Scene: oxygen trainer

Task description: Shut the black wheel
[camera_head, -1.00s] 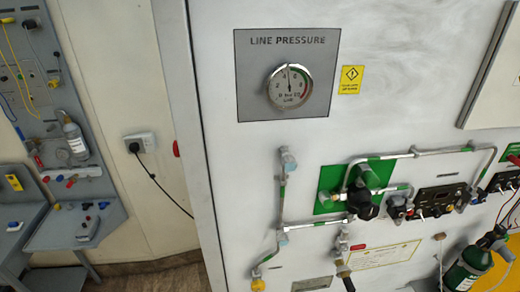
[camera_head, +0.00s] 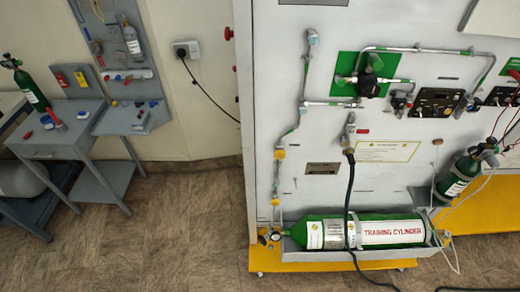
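A round black knob or wheel (camera_head: 369,86) sits on the green plate (camera_head: 345,68) on the upper part of the white panel, joined to metal pipes. It is the likeliest black wheel in view, but at this size I cannot tell its setting. Another black part (camera_head: 489,143) tops the small green cylinder (camera_head: 460,174) at the right. I cannot tell whether that is a wheel. Neither of my grippers is in view.
A large green training cylinder (camera_head: 391,231) lies in a tray at the panel's foot, above a yellow base (camera_head: 345,265). A black hose (camera_head: 350,185) hangs in front of it. A grey workbench (camera_head: 60,138) stands at left. Floor (camera_head: 170,230) between is clear.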

